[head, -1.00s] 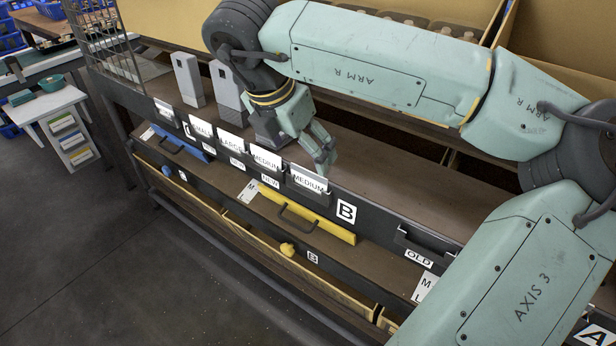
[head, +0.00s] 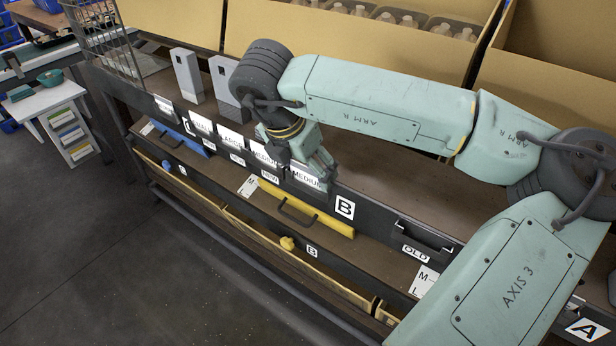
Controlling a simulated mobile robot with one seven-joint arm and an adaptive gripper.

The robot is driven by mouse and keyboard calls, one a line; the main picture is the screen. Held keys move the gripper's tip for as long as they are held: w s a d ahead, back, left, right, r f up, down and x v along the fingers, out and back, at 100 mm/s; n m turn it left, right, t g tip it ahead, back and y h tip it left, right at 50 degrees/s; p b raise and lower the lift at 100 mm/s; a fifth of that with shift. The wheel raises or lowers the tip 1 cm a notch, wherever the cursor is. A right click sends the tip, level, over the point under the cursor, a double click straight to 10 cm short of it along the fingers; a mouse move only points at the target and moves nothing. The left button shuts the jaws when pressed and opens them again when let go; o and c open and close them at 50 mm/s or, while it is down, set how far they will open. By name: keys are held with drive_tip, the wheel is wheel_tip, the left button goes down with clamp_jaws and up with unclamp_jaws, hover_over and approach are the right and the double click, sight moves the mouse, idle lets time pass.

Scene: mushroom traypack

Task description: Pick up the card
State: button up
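Several white cards stand in dark holders along the front rail: SMALL (head: 201,126), LARGE (head: 230,138), a MEDIUM card (head: 262,151) and, furthest right, another MEDIUM card (head: 304,178). My gripper (head: 325,172) points down at the top of the rightmost MEDIUM card, with its fingers close to the card's upper right edge. The fingers partly overlap the card in the picture. I cannot tell whether they touch it or are shut on it. NEW labels sit below the holders.
An empty holder (head: 425,236) with an OLD label is to the right on the rail. Grey dispensers (head: 187,75) stand behind the cards at left. The shelf right of my gripper is clear.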

drive_tip(key=shift+c, duration=1.2)
